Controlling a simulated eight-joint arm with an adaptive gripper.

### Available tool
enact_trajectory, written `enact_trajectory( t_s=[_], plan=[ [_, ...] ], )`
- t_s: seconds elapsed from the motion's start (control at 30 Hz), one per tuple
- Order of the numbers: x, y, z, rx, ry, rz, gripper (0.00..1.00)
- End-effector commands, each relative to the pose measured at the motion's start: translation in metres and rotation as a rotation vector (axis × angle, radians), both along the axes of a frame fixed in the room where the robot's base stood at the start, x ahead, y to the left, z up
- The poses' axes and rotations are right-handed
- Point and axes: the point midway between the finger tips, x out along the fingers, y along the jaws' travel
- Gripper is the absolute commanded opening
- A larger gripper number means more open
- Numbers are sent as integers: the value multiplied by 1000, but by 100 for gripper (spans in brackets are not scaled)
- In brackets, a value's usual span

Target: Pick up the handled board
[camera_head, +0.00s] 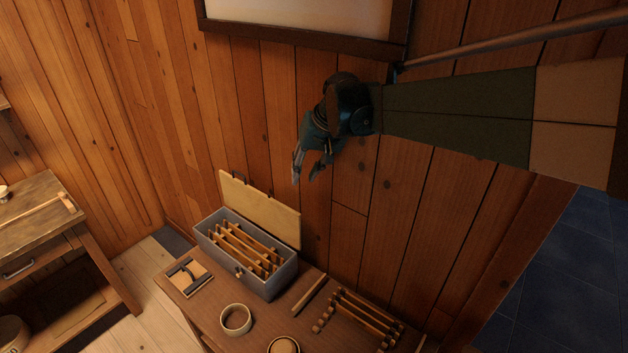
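The handled board (189,277) is a small, pale, squarish board with a dark grey handle across its top. It lies flat on the left corner of the brown table (212,317), beside the grey box. My gripper (305,179) is high above the table near the wood wall, up and to the right of the board. Its fingers point down and are apart, with nothing between them. It is well clear of the board.
An open grey box (262,284) holding several wooden spindles stands right of the board, its lid (262,210) raised. A round ring (236,319), a bowl (284,345), a loose stick (310,293) and a wooden rack (362,318) share the table. A workbench (40,215) stands left.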

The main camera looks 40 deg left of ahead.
Motion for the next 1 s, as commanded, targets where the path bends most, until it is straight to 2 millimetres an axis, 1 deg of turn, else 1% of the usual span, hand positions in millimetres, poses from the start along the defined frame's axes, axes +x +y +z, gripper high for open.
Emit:
enact_trajectory(
  t_s=[0.03, 0.27, 0.47, 0.7, 0.77, 1.0],
  plan=[
    [-2, 11, -7, -6, 1, 18, 24],
    [-18, 61, -37, -43, 8, 106, 24],
    [-37, 108, -69, -79, 16, 192, 24],
    [-66, 163, -112, -120, 23, 300, 24],
    [-75, 176, -124, -132, 26, 326, 24],
    [-112, 226, -172, -175, 32, 431, 24]
  ],
)
